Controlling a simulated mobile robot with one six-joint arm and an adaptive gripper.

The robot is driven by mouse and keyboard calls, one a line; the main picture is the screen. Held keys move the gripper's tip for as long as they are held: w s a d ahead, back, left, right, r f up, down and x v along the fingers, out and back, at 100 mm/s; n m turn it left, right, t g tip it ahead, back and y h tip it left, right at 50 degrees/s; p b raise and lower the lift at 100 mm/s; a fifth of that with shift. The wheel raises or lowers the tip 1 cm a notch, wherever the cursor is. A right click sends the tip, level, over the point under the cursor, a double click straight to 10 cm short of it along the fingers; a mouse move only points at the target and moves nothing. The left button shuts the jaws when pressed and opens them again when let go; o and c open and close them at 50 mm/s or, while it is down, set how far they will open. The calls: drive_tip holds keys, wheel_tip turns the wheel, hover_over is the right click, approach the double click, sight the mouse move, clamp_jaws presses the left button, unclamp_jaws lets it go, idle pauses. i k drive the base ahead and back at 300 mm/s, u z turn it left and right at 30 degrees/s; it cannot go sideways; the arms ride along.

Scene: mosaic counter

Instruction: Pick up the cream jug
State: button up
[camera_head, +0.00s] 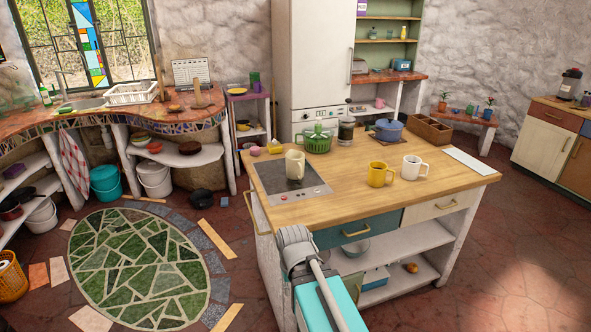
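A cream jug (295,166) stands upright on the dark cooktop (272,178) at the left end of the wooden island counter. It is tall and pale, and nothing covers it from this view. A yellow mug (376,175) and a white mug (411,168) stand to its right on the wood, apart from it. Part of my arm, grey and teal, rises at the bottom middle in front of the island. My gripper's fingers do not show in this view.
The front wood (340,209) is clear.

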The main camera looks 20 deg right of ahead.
sight(296, 168)
drive_tip(key=u, duration=0.1)
drive_tip(key=i, duration=1)
drive_tip(key=z, duration=0.05)
